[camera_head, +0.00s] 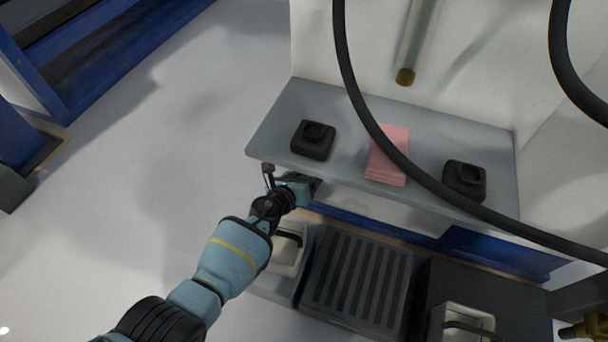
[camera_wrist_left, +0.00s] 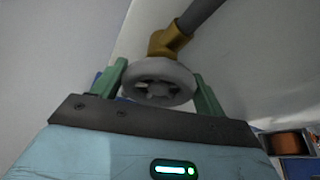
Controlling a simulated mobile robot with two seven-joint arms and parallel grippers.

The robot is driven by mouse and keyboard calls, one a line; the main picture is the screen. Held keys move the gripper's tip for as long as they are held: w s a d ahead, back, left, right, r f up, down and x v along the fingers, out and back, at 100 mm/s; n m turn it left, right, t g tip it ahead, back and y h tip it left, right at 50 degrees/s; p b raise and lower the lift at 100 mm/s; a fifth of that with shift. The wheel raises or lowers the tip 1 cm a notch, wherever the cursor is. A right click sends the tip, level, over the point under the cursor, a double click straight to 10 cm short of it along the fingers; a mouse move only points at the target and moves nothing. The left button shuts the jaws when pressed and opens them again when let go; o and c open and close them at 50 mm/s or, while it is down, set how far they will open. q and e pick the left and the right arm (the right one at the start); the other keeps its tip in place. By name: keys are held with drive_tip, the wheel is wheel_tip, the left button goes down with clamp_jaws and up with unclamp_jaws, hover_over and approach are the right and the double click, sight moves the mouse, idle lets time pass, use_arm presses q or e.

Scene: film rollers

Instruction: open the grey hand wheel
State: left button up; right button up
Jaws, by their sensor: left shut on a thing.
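The grey hand wheel (camera_wrist_left: 158,82) shows in the left wrist view, with spokes and a pale rim, below a brass fitting (camera_wrist_left: 169,42). My left gripper (camera_wrist_left: 159,71) has its two green fingers on opposite sides of the wheel's rim and is shut on it. In the head view, my left gripper (camera_head: 312,186) is at the front edge of the grey shelf, partly beneath it. The wheel is hidden in that view. My right gripper is not in view.
The grey shelf (camera_head: 270,125) carries two black blocks (camera_head: 313,140) (camera_head: 464,180) and a pink stack (camera_head: 388,155). A black hose (camera_head: 350,75) hangs across the view. A dark ribbed tray (camera_head: 357,278) lies below. Open floor (camera_head: 170,130) is at left.

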use_arm(q)
drive_tip(key=shift+a+f+n+h+b, duration=0.1)
drive_tip(key=shift+f+n+h+b, duration=0.1)
drive_tip(key=shift+n+h+b, duration=0.65)
drive_tip(key=shift+r+n, duration=0.1)
drive_tip(key=shift+n, duration=0.35)
drive_tip(key=o, duration=1)
drive_tip(key=shift+c, duration=0.2)
drive_tip(key=p+v, duration=0.4)
drive_tip(key=v, duration=0.3)
drive_tip(key=shift+s+a+r+p, duration=0.2)
drive_tip(key=shift+s+r+p, duration=0.05)
drive_tip(key=shift+s+p, duration=0.1)
